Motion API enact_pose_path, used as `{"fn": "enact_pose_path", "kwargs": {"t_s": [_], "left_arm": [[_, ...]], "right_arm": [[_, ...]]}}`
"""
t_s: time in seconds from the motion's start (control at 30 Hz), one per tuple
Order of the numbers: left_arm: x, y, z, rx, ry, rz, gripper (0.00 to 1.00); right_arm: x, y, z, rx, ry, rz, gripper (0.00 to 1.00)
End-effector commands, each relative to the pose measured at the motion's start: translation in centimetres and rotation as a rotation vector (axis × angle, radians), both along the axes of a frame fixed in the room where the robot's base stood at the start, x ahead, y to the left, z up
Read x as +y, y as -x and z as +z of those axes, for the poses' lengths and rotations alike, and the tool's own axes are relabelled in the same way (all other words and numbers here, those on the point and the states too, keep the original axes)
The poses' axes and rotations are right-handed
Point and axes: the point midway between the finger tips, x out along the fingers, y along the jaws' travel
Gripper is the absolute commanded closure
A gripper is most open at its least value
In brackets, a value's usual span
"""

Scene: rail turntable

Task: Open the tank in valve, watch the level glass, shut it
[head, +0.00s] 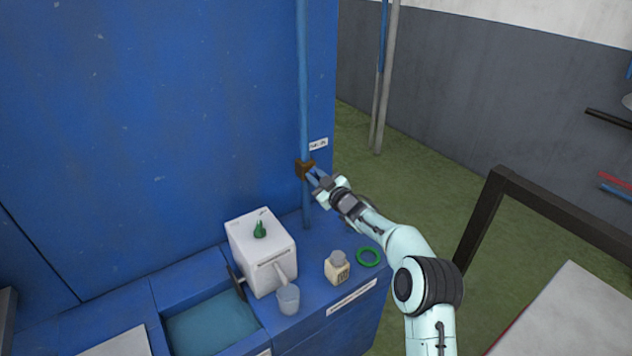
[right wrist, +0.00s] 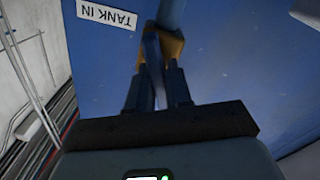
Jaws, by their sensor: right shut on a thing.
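The tank in valve (head: 305,169) is a brown-brass body on a vertical blue pipe (head: 303,90) against the blue wall. A white label (head: 318,144) sits just above and right of it; in the right wrist view the label (right wrist: 107,14) reads TANK IN, upside down. My right gripper (head: 315,176) is at the valve, shut on its blue lever. In the right wrist view the lever (right wrist: 151,50) runs between the fingers, next to the brass body (right wrist: 173,46). The fingers partly hide the lever. I cannot make out a level glass. My left gripper is out of view.
Below on the blue bench stand a white box (head: 262,245) with a green knob, a grey cup (head: 288,299), a small labelled bottle (head: 337,267) and a green ring (head: 368,257). A water basin (head: 210,322) is at lower left. A dark frame (head: 485,215) stands at right.

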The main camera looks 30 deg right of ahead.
Motion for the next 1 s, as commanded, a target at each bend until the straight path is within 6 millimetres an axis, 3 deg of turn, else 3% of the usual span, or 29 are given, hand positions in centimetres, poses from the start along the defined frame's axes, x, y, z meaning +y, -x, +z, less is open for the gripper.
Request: {"fn": "enact_pose_path", "kwargs": {"t_s": [0.2, 0.23, 0.3, 0.67, 0.87, 1.0], "left_arm": [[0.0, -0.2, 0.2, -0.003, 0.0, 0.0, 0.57], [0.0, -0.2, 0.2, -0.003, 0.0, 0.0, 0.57], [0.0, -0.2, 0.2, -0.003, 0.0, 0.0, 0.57], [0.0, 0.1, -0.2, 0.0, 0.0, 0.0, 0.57], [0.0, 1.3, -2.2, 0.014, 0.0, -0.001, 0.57], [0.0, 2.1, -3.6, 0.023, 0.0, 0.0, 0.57]], "right_arm": [[-0.1, 0.0, -0.2, 0.01, -0.001, -0.001, 1.0], [-0.1, 0.0, -0.2, 0.01, -0.001, -0.001, 0.74], [-0.1, 0.0, -0.2, 0.01, -0.002, -0.001, 0.6], [-0.1, 0.5, -0.2, 0.006, -0.004, -0.002, 0.6], [-0.4, 3.4, -0.5, 0.008, -0.003, -0.003, 0.6], [-0.7, 6.6, -0.5, 0.009, -0.001, -0.004, 0.6]]}}
